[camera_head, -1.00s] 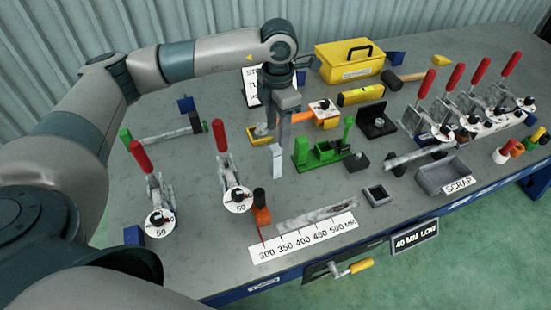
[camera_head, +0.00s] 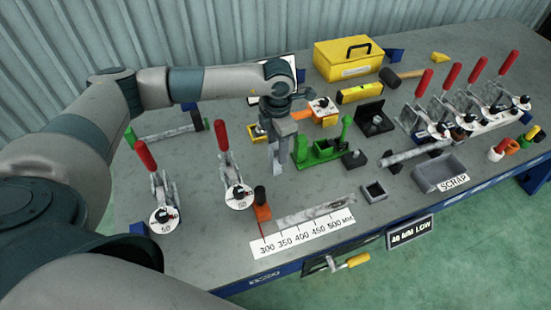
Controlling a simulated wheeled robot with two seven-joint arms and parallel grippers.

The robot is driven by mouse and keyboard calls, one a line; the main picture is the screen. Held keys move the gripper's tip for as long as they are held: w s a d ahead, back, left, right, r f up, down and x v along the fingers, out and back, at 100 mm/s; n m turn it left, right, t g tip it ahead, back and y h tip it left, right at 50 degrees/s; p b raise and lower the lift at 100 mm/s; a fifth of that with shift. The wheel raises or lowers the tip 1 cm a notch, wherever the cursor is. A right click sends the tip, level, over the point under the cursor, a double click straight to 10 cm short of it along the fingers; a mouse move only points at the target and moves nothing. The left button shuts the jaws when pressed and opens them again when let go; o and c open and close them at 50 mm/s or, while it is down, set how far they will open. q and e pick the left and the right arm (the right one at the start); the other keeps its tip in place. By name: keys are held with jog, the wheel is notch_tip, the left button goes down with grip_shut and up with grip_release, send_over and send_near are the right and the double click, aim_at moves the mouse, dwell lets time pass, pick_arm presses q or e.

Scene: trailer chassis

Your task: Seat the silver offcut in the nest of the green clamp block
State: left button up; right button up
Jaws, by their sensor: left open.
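The green clamp block (camera_head: 322,150) stands near the middle of the bench, with an upright green post at its right end. Its nest is too small to make out. My left gripper (camera_head: 277,163) is open, pointing down just left of the block and apart from it. A flat silver bar (camera_head: 315,210) lies along the back of the white ruler (camera_head: 305,236); I cannot tell if it is the silver offcut. Another silver bar (camera_head: 415,151) lies in dark supports at the right. My right gripper is not in view.
Red-handled toggle clamps stand at the left (camera_head: 145,156) and back right (camera_head: 463,80). A grey scrap bin (camera_head: 440,174) and a small dark tray (camera_head: 374,192) stand near the front edge. A yellow toolbox (camera_head: 348,59) is behind. Bare bench lies in front of the green block.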

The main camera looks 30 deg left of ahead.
aim_at(276, 157)
pick_arm(q)
jog(key=shift+s+a+f+p, duration=0.1)
jog(key=shift+f+p, duration=0.45)
jog(key=shift+p, duration=0.1)
notch_tip(276, 157, down, 3)
jog(key=shift+a+r+p, duration=0.1)
jog(key=shift+p, duration=0.65)
jog(key=shift+f, duration=0.5)
jog(key=shift+c, duration=0.3)
grip_shut()
jog(key=shift+r, duration=0.15)
notch_tip(276, 157, up, 4)
jog(key=b, duration=0.2)
jog(key=shift+f+b, duration=0.2)
jog(key=shift+b, duration=0.2)
jog(key=w+d+r+b, duration=0.4)
jog(key=d+r, duration=0.3)
jog(key=d, duration=0.4)
jog(key=shift+b, duration=0.45)
